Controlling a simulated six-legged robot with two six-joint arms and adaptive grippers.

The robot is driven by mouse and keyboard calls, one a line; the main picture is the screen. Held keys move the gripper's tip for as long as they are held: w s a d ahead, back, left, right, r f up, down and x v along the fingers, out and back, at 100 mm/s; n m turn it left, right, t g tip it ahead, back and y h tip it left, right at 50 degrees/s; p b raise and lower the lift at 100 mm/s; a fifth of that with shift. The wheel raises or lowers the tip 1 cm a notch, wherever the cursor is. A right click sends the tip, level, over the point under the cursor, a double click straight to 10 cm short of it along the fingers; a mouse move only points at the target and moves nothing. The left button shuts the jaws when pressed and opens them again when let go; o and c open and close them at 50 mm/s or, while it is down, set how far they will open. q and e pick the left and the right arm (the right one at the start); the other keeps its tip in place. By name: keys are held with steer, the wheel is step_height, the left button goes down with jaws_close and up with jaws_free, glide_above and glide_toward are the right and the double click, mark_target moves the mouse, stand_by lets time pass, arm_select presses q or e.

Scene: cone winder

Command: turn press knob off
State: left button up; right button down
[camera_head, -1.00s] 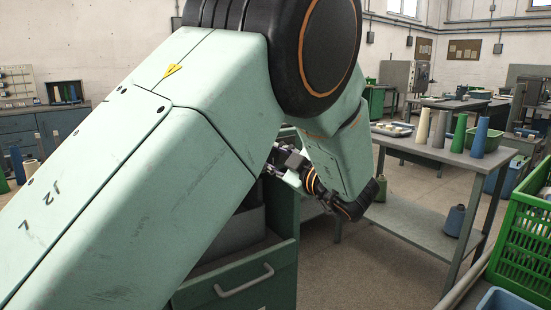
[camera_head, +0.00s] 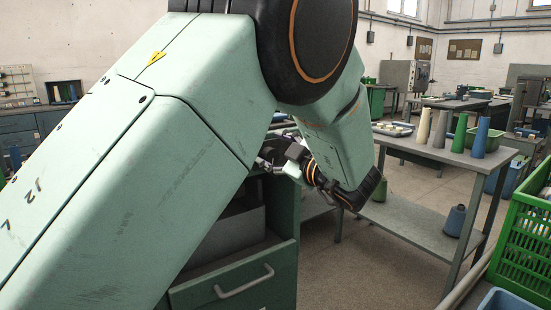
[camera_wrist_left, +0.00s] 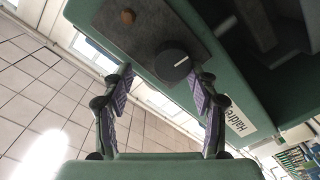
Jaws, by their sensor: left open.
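A round black knob (camera_wrist_left: 173,65) with a pale line mark sits on a dark grey panel (camera_wrist_left: 140,40) of a green machine in the left wrist view. My left gripper (camera_wrist_left: 161,77) is open with nothing between its pads. Its fingertips point toward the panel, and the knob shows just beyond them, closer to the right finger. I cannot tell whether the right fingertip touches the knob. In the head view my left gripper (camera_head: 271,158) is small and partly hidden by my own arm, and the knob is not visible there. My right gripper is not in view.
A green cabinet (camera_head: 283,275) with a drawer handle stands below my arm. A grey table (camera_head: 440,150) with several yarn cones is to the right, as is a green crate (camera_head: 525,235). Open floor lies between.

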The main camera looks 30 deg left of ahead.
arm_select(q)
step_height(320, 180, up, 8)
steer(key=shift+s+d+r, duration=0.1)
steer(key=shift+d+r, duration=0.05)
stand_by(0.3)
